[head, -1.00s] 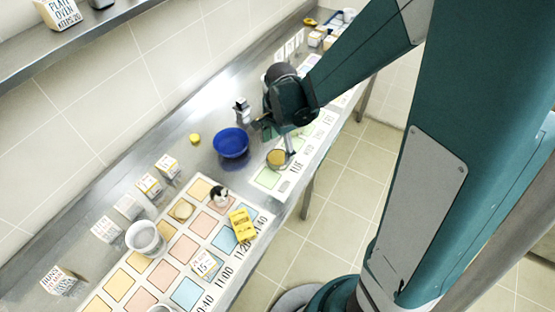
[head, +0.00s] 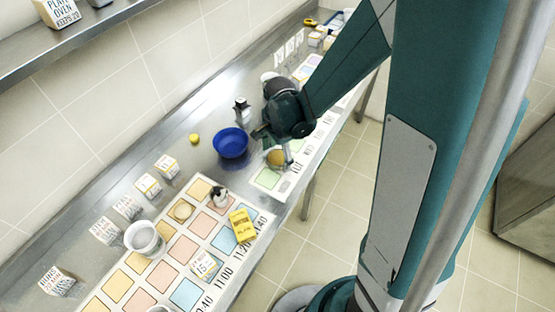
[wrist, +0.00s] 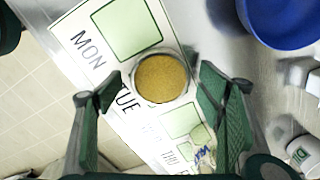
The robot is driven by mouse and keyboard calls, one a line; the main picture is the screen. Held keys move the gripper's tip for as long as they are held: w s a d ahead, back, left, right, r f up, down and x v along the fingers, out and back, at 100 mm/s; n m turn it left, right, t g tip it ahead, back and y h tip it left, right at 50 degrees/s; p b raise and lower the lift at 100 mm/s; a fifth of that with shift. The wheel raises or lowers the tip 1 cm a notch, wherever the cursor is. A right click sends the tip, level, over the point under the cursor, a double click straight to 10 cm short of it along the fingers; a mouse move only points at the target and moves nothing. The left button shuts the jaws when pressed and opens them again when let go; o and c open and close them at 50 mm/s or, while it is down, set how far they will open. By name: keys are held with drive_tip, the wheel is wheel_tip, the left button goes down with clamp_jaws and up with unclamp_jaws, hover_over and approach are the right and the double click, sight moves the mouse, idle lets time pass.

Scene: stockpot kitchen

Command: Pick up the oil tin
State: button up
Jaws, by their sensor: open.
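No label in view reads as oil, so I cannot tell for sure which item is the oil tin. A round container with a tan top (wrist: 160,78) stands at the edge of the weekday card, between my open fingers in the wrist view. It also shows in the head view (head: 275,158), partly covered by my gripper (head: 274,147). My gripper in the wrist view (wrist: 157,88) is open, with green pads on both sides of the container and visible gaps. A yellow printed box-shaped pack (head: 242,226) stands on the coloured grid, well away from my gripper.
A blue bowl (head: 230,142) sits close beside my gripper. A small dark-topped item (head: 242,110) stands behind the bowl. A small yellow item (head: 194,139), a white tub (head: 145,239) and several labelled boxes line the counter. Floor lies beyond the front edge.

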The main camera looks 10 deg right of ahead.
sight(278, 157)
drive_tip(key=c, duration=1.1)
drive_tip(key=shift+r, duration=0.15)
drive_tip(key=shift+r+p, duration=0.7)
drive_tip(key=shift+r, duration=4.15)
